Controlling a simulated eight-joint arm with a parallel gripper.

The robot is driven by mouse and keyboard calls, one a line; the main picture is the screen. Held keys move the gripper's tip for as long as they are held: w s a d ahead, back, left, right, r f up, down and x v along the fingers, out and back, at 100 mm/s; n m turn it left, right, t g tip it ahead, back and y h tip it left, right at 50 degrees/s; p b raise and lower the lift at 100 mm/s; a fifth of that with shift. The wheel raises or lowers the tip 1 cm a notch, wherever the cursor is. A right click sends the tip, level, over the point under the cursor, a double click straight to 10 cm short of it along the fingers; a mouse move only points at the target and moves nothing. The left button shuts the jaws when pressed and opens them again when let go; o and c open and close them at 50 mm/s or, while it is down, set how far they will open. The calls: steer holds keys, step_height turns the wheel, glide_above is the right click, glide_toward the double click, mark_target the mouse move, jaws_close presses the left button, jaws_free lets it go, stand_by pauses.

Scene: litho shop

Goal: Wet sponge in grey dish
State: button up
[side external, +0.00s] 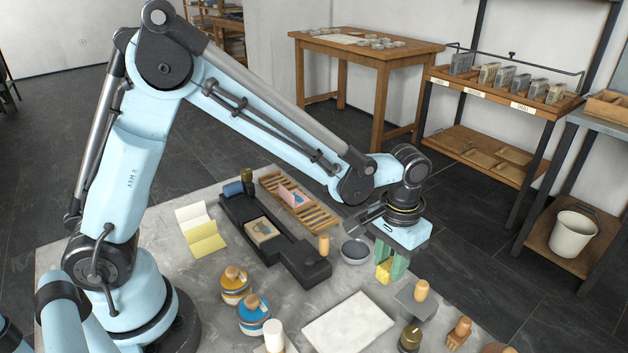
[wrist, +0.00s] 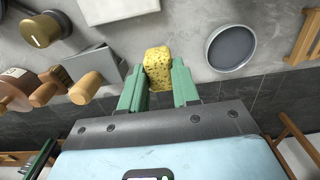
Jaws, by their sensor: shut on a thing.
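My gripper (side external: 390,264) has green fingers and is shut on a yellow speckled sponge (side external: 384,272). In the wrist view the sponge (wrist: 159,68) sits between the two fingertips (wrist: 158,84). I cannot tell from these views how far the sponge is above the table. The grey dish (side external: 355,251) is a small round bowl on the table, just left of my gripper in the side view. In the wrist view the dish (wrist: 231,46) lies to the right of the sponge, apart from it, and looks empty or holds a flat grey liquid.
A black press bed (side external: 275,240) with a printed stone lies left of the dish. A pale slab (side external: 347,322) lies in front. A wooden-handled scraper (side external: 416,300), brushes (side external: 459,332) and two paint jars (side external: 235,285) stand nearby. A slatted wooden rack (side external: 312,212) is behind.

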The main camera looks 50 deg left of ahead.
steer(key=shift+r, duration=1.8)
steer(key=a+r, duration=0.3)
steer(key=a, duration=0.6)
glide_above(355, 251)
steer(key=shift+f, duration=3)
steer(key=shift+f, duration=0.6)
steer(key=shift+r, duration=0.1)
step_height(355, 251, up, 7)
stand_by(0.6)
